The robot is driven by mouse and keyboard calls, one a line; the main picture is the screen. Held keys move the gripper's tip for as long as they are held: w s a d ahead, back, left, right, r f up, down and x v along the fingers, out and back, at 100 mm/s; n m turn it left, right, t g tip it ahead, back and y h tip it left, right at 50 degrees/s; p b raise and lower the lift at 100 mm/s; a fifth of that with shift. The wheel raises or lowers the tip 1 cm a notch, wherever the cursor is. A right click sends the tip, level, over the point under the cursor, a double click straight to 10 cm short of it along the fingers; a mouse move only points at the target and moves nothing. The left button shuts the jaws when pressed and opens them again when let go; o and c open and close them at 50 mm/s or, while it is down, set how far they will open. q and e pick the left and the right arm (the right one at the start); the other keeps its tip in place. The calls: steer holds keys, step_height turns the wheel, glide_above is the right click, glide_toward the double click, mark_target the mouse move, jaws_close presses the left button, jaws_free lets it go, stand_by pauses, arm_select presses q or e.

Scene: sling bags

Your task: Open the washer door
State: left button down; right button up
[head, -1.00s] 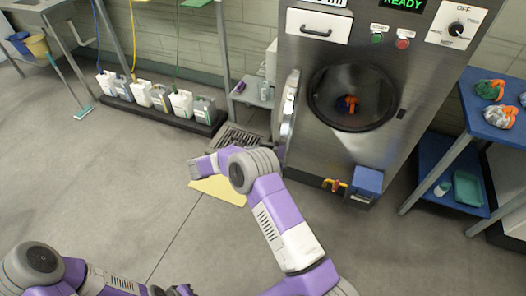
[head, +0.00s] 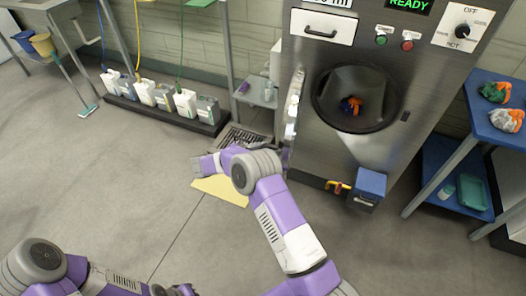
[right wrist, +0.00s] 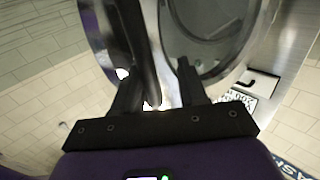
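The washer (head: 320,155) stands upright with its round drum opening (head: 355,97) uncovered. Its door (head: 294,105) is swung out to the left and shows nearly edge-on in the head view. In the right wrist view the shiny door ring (right wrist: 95,42) is at upper left and the drum opening (right wrist: 205,40) at upper right. My right gripper (right wrist: 156,75) has its fingers apart, close to the door, with a dark curved part of the door by the left finger. Contact is unclear. My right arm largely hides this gripper in the head view. My left gripper is out of frame.
A yellow mat (head: 222,189) and a floor grate (head: 240,138) lie left of the washer. A small grey shelf (head: 258,95) stands behind the door. Detergent jugs (head: 165,98) line the wall. A blue table (head: 487,125) is at right.

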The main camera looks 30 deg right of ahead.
steer(key=shift+a, duration=0.1)
steer(key=w+a+p, duration=0.1)
steer(key=a, duration=0.6)
steer(key=shift+w+a+p, duration=0.15)
steer(key=shift+a+p, duration=0.05)
steer(key=shift+p, duration=0.2)
steer(key=shift+d, duration=0.1)
